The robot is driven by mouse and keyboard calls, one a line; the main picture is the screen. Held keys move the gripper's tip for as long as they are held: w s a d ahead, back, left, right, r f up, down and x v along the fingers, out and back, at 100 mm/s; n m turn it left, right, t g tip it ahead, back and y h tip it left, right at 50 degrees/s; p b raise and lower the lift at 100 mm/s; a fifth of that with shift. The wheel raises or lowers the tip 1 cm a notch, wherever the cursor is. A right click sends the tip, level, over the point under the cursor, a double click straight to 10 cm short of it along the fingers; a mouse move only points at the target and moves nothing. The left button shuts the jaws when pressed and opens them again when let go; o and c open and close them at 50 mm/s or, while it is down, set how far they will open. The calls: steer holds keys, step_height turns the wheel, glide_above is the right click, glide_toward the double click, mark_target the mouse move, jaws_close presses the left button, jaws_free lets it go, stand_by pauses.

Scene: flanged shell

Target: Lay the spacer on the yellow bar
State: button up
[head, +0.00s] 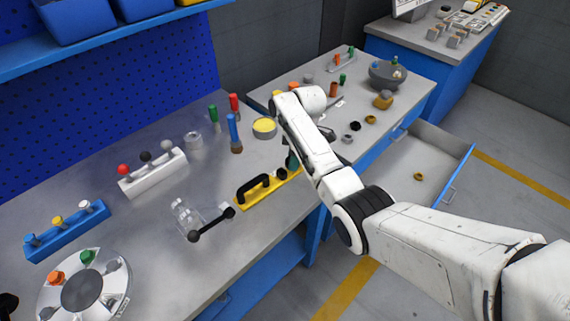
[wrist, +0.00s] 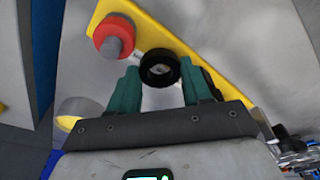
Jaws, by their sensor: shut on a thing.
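The spacer looks to be the black ring (wrist: 159,68) between my green fingertips in the wrist view. My gripper (wrist: 160,84) is shut on it. In the wrist view the ring overlaps the edge of the yellow bar (wrist: 182,38); I cannot tell whether it touches the bar or hangs above it. A red knob (wrist: 114,36) stands on the bar, left of the ring. In the head view the yellow bar (head: 262,200) lies at the bench's front edge, with a black handle (head: 252,187) on it. My gripper (head: 292,160) is over its right end, which my arm partly hides.
A clear bottle (head: 185,215) and a black-ended rod (head: 211,224) lie left of the bar. A yellow-topped round tin (head: 264,128) and upright coloured pegs (head: 232,128) stand behind it. An open drawer (head: 430,165) is at the right, beyond my arm.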

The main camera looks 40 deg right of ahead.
steer(key=shift+d+f, duration=0.2)
steer(key=shift+f, duration=0.1)
